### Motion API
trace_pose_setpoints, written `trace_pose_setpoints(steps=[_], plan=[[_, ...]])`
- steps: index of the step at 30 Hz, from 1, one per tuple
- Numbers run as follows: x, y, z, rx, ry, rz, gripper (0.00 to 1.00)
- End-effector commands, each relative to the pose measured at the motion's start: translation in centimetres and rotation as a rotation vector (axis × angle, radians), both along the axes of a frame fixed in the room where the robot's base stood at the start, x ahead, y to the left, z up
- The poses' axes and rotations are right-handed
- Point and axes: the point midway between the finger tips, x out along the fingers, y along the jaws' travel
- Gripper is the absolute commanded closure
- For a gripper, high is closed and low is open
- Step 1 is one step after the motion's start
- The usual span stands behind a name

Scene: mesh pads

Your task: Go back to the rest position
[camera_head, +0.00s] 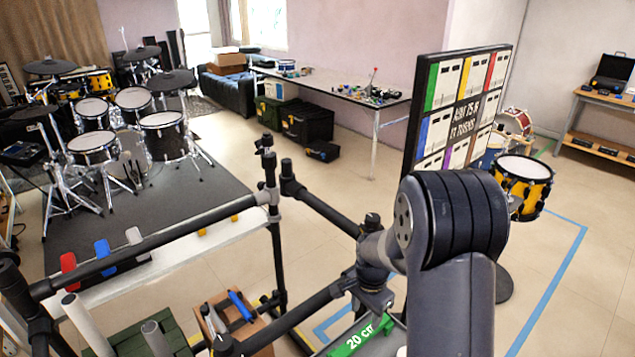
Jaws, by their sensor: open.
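My arm (455,225) shows at the lower right as a thick dark joint and a grey link rising from the bottom edge. I cannot make out my gripper or its fingers in this view. A black tubular drum rack (150,240) stands close in the foreground, with upright posts and clamps. One of its corner clamps (372,262) lies just left of my arm in the picture. I cannot tell whether the arm touches the rack. The arm hides part of the floor and the rack's right side.
A wooden tool box (240,325) is below. A black drum kit (130,130) stands back left, a board of coloured labels (455,110) behind my arm, and a yellow drum (522,185) right. Floor is clear at centre.

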Motion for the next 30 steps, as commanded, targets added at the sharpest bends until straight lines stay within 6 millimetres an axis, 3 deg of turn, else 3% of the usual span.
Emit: trace_pose_setpoints(steps=[17, 24, 30], plan=[[-0.1, 0.1, -9.6, 0.0, 0.004, 0.0, 0.5], [0.1, 0.1, -7.4, 0.0, -0.002, 0.0, 0.5], [0.1, 0.1, -6.9, 0.0, 0.0, 0.0, 0.5]])
